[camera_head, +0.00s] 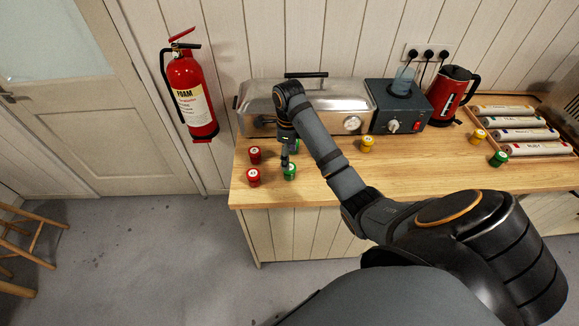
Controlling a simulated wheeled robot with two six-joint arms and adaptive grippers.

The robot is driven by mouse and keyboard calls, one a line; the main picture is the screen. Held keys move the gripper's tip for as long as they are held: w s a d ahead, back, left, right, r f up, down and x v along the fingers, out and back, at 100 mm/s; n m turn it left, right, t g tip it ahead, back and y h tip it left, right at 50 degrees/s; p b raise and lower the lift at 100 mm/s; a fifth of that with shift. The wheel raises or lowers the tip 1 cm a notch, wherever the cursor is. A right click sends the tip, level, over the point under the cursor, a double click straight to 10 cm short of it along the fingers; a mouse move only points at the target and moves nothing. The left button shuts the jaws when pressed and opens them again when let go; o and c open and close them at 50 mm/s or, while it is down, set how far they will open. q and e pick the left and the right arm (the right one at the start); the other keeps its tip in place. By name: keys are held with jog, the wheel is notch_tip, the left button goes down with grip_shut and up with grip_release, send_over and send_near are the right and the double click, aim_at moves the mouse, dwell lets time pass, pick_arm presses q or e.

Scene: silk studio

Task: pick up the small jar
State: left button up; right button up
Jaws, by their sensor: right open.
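Several small jars stand on the wooden worktop (400,178). Two red jars, one behind (255,154) and one in front (253,177), are at its left end. A green jar (290,172) stands just right of them, directly below my right gripper (287,160). Another green jar is mostly hidden behind the gripper. A yellow jar (367,145) is near the middle. Another yellow jar (478,136) and a green jar (499,158) are at the right. My right gripper points down and is open; whether it touches the green jar is unclear. My left gripper is not in view.
A metal steamer box (345,98) stands behind the gripper, with a dark hotplate (398,110) and red kettle (449,92) to its right. A tray of labelled rolls (520,135) is far right. The worktop's middle front is clear. A fire extinguisher (190,95) hangs left.

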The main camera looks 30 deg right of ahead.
aim_at(289, 172)
notch_tip(289, 172, down, 4)
jog(key=shift+w+r+b, duration=0.15)
jog(key=shift+r+b, duration=0.1)
jog(key=shift+b, duration=0.75)
notch_tip(289, 172, down, 4)
jog(key=b, duration=0.4)
jog(key=shift+a+f, duration=0.1)
jog(key=shift+f, duration=0.1)
jog(key=shift+w+f, duration=0.1)
jog(key=shift+f, duration=0.25)
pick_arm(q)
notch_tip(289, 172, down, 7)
pick_arm(e)
jog(key=shift+r, duration=0.1)
jog(key=shift+c, duration=0.9)
jog(key=c, duration=1.1)
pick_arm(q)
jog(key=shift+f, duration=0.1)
pick_arm(e)
jog(key=shift+r, duration=0.1)
